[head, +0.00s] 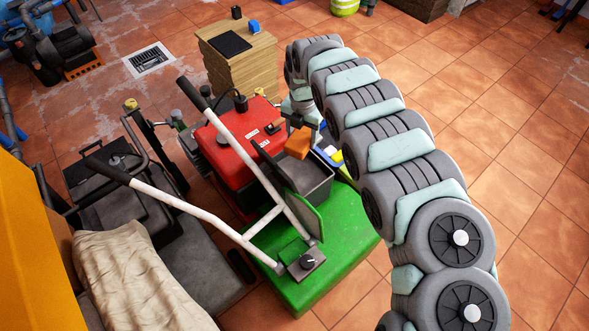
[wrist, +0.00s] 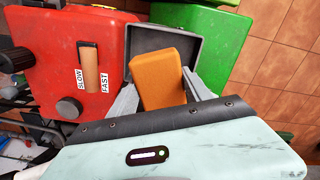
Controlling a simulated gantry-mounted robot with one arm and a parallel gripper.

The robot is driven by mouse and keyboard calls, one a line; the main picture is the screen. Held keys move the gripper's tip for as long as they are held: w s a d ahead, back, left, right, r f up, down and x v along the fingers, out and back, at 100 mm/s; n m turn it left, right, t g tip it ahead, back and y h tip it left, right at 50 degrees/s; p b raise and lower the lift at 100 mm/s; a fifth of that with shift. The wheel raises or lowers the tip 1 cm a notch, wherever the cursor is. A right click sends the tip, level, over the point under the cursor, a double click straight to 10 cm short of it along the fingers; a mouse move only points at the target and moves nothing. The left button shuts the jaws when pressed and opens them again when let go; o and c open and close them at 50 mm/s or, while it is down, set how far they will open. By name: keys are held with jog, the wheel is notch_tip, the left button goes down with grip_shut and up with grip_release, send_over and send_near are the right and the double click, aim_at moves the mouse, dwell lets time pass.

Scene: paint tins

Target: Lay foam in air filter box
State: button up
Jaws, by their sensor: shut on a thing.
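The orange foam block (head: 298,143) is held by my gripper (wrist: 160,80), whose two grey fingers stand on either side of the foam, also seen in the wrist view (wrist: 163,82). The air filter box (head: 316,182) is a grey, open-topped box on the green and red machine. In the wrist view the box (wrist: 150,38) shows its open inside beyond the foam, which overlaps its near part. The foam appears tilted and at or above the box opening; I cannot tell if it touches the box. The foam's lower end is hidden in the wrist view.
The red engine cover (head: 238,140) with a SLOW/FAST lever (wrist: 89,68) stands beside the box. A white handlebar (head: 185,207) crosses in front, and a dark panel (head: 272,168) stands by the box. A wooden stack (head: 250,68) carries a black pad (head: 230,44).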

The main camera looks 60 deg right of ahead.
aim_at(301, 173)
notch_tip(301, 173, down, 17)
jog(key=b, duration=0.4)
jog(key=shift+s+r, duration=0.1)
jog(key=shift+r, duration=0.05)
jog(key=shift+b, duration=0.35)
jog(key=o, duration=1.5)
jog(key=shift+c, duration=0.2)
notch_tip(301, 173, up, 12)
jog(key=p, duration=0.4)
jog(key=shift+r, duration=0.1)
